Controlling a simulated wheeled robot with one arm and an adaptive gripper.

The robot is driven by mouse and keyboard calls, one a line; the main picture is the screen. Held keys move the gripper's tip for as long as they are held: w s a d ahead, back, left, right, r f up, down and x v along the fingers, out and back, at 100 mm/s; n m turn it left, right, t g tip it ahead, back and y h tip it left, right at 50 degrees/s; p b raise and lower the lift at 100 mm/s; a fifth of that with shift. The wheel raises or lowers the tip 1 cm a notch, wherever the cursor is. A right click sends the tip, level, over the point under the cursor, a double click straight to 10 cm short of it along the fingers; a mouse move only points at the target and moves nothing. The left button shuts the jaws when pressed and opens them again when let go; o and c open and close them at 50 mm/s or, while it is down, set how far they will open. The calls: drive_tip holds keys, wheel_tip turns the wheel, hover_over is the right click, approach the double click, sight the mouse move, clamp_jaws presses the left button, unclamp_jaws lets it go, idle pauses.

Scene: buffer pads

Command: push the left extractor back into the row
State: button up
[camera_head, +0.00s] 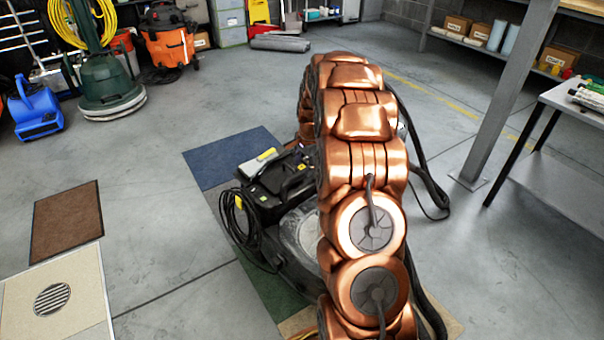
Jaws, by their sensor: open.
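A black machine with a handle, a grey rounded lid and a coiled black cable (270,195) stands on floor mats near the middle of the head view. It looks like an extractor, but I cannot tell whether it is the left one. My copper-coloured arm rises in front of it and hides its right side. The arm also hides the floor behind it, so no second extractor or full row shows clearly. My gripper does not show; the far end of the arm is hidden behind its nearer links.
A blue blower (35,108), a green floor machine (105,75) and an orange vacuum (168,42) stand at the back left. A brown mat (65,220) and a floor drain (52,299) lie left. A grey post (505,100) and a table (560,120) stand right. Open floor lies between.

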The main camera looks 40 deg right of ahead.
drive_tip(key=shift+w+f+b, duration=0.15)
drive_tip(key=shift+f, duration=0.6)
drive_tip(key=shift+w+f+b, duration=0.1)
drive_tip(key=shift+f+b, duration=0.05)
drive_tip(key=shift+f, duration=0.55)
clamp_jaws()
